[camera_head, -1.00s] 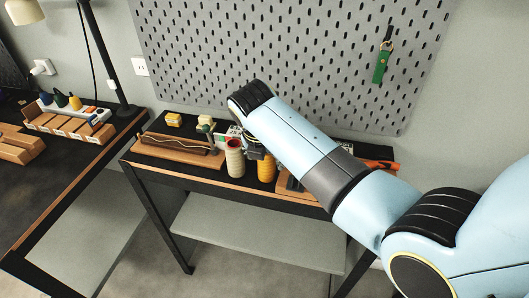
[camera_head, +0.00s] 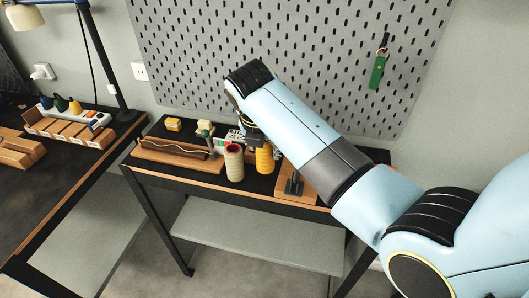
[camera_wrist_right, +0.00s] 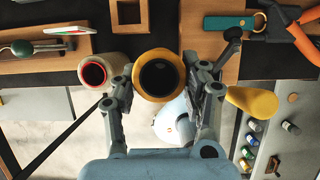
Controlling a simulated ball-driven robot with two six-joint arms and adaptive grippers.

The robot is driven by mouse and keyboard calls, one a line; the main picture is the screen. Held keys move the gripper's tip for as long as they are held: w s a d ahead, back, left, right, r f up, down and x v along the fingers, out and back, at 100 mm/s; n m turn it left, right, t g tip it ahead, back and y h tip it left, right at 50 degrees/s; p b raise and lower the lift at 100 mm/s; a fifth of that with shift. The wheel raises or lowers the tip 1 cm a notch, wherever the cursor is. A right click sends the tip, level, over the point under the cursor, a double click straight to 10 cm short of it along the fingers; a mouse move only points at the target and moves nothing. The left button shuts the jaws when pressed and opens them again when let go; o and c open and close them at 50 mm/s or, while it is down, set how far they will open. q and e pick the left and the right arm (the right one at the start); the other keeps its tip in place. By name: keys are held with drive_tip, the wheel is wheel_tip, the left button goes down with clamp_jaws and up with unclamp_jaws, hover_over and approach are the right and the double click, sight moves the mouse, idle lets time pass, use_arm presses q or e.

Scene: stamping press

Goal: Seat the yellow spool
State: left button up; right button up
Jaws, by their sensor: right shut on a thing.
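The yellow spool (camera_head: 264,160) is upright over the narrow black table, just right of the cream spool (camera_head: 234,166). My right gripper (camera_head: 254,136) is mostly hidden behind my arm in the head view. In the right wrist view, its two fingers close on opposite sides of the yellow spool (camera_wrist_right: 138,82), whose dark round opening faces the camera. The cream spool (camera_wrist_right: 95,72) has a red ring around its opening and stands beside the left finger. The gap under the yellow spool is hard to judge. My left gripper is not in view.
A long wooden tray (camera_head: 176,157) lies left of the spools. A wooden block (camera_head: 309,191) with a dark metal part is to the right. A yellow handle (camera_wrist_right: 253,102) shows beside the right finger. A pegboard (camera_head: 300,60) stands behind the table.

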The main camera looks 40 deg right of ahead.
wheel_tip(320, 180, up, 8)
idle(0.5)
drive_tip(key=shift+r, duration=0.15)
